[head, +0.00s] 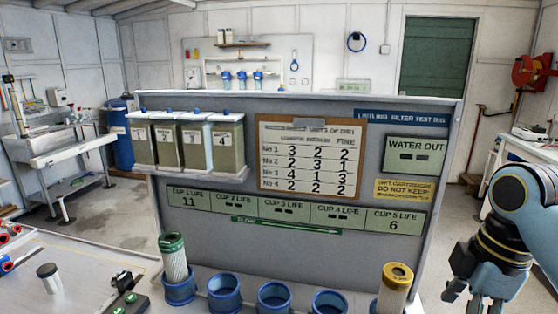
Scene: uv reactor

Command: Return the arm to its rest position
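My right arm comes in at the right edge, and my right gripper (478,300) hangs down at the lower right, to the right of the test rig. Its fingertips are cut by the bottom edge of the picture, so its opening is unclear. No held object shows in it. My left arm and gripper are not in view.
The rig panel (300,247) stands ahead, with a row of blue cups along its foot. A green-topped cartridge (174,262) stands in the leftmost cup (180,291). A yellow-topped cartridge (396,288) stands at the right end. A metal cylinder (49,278) stands on the left worktop.

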